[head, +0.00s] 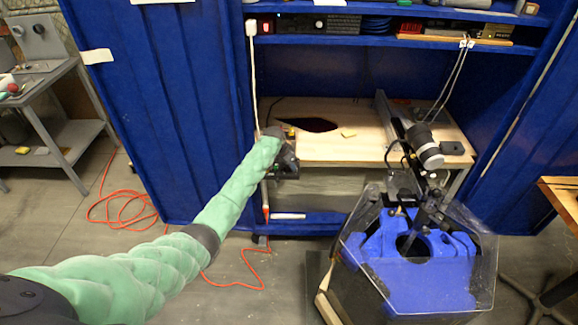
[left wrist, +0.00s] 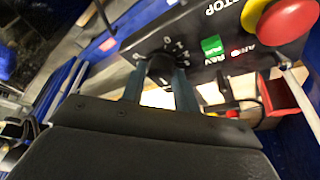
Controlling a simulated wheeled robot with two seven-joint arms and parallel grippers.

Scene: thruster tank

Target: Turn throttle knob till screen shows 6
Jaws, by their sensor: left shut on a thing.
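In the left wrist view, a black throttle knob (left wrist: 160,70) sits on a dark control panel (left wrist: 205,38), with white numbers printed around it. My left gripper (left wrist: 161,88) has its two fingers on either side of the knob and is shut on it. In the head view, my left gripper (head: 284,160) is at the left edge of the wooden bench top and hides the knob and panel. No screen reading can be made out in either view. My right gripper is not in view.
A red stop button (left wrist: 290,20) on a yellow base and a green switch (left wrist: 212,46) are on the panel near the knob. A clear-walled tank (head: 425,265) with blue parts stands at the right. An orange cable (head: 120,205) lies on the floor.

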